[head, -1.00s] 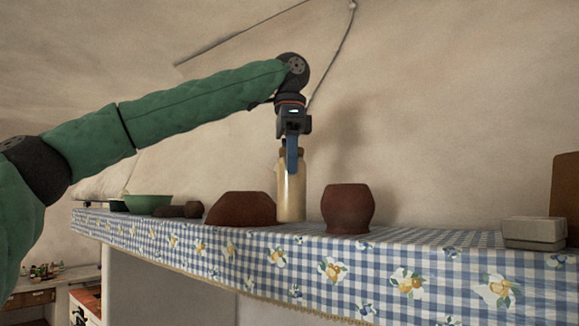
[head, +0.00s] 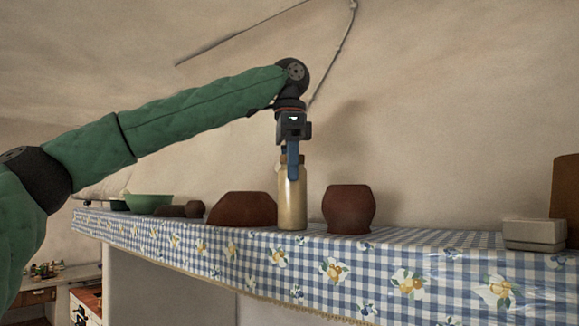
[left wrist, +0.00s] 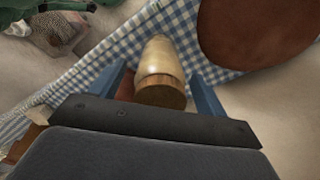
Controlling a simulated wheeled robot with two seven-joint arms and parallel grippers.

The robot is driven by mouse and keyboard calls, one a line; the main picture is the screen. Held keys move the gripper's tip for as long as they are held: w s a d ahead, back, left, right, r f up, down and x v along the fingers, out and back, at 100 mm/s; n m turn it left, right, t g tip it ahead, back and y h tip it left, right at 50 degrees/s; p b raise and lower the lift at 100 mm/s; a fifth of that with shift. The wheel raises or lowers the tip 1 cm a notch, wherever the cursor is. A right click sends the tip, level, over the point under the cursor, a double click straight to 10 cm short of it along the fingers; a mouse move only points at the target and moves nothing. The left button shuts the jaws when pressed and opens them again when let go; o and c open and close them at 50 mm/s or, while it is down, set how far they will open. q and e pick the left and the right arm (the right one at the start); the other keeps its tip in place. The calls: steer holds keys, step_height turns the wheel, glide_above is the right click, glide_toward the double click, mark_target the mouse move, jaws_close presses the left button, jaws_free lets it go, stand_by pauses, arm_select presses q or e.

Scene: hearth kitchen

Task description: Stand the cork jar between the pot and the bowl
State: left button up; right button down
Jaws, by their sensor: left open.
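The cork jar (head: 293,205), cream and glossy with a cork top, stands upright on the checked cloth, near its front edge. The brown bowl (head: 242,209) is left of it and the dark brown pot (head: 350,209) is right of it, with a gap before the pot. My left gripper (head: 292,172) points down from above at the jar's top and is open. In the left wrist view the jar (left wrist: 161,62) lies between the two blue fingers, with its cork (left wrist: 160,92) towards the camera. My right gripper is not in view.
The shelf's blue checked cloth (head: 420,270) hangs over the front edge. A green bowl (head: 150,203) and small dark things stand far left. A pale box (head: 534,233) and a brown board (head: 566,195) stand at the right. The cloth between pot and box is clear.

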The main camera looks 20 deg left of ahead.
arm_select(q)
steer(key=shift+r, duration=0.1)
steer(key=shift+w+r, duration=0.15)
steer(key=shift+r, duration=5.8)
